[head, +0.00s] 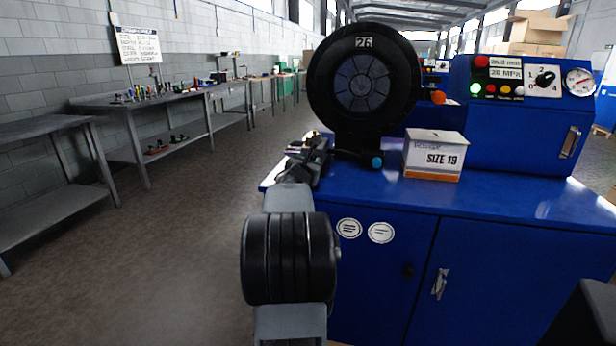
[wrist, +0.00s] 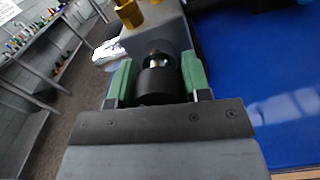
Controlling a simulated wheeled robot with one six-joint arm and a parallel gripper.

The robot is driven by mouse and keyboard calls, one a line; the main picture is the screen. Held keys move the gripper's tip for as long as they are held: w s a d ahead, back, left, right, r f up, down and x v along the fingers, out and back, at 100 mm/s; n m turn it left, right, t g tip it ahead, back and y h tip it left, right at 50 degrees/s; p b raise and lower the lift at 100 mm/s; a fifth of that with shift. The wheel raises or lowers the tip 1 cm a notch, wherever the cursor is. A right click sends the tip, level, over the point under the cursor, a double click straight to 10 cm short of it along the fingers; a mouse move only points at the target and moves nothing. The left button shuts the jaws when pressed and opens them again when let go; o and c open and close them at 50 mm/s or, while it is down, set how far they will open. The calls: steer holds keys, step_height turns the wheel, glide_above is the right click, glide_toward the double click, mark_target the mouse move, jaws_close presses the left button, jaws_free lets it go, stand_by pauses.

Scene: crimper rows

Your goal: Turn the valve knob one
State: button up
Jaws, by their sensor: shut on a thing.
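A black round knob (wrist: 160,86) sits between the green fingers of my gripper (wrist: 158,74) in the wrist view. A bright metal stem shows just beyond the knob, on a grey block (wrist: 155,38) with brass-coloured fittings (wrist: 130,13). My gripper is shut on the knob, with a finger on each side. In the head view my gripper (head: 312,155) is at the left end of the blue bench (head: 500,205), and the knob is hidden there. I cannot see a mark showing how far the knob is turned.
A large black round machine head (head: 363,82) marked 26 stands behind my gripper. A SIZE 19 box (head: 434,156) is to its right. A blue control panel (head: 520,95) has a black selector (head: 544,79) and a gauge (head: 580,82). The floor at left is clear.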

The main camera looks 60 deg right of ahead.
steer(key=shift+f+m+b, duration=0.25)
steer(key=shift+m+b, duration=0.45)
steer(key=shift+b, duration=0.1)
steer(key=shift+r+m, duration=0.25)
steer(key=shift+m, duration=0.05)
steer(key=o, duration=0.9)
steer(key=shift+o, duration=0.2)
steer(key=shift+a, duration=0.1)
steer(key=v, duration=1.3)
steer(key=shift+a, duration=0.3)
steer(key=shift+s, duration=0.1)
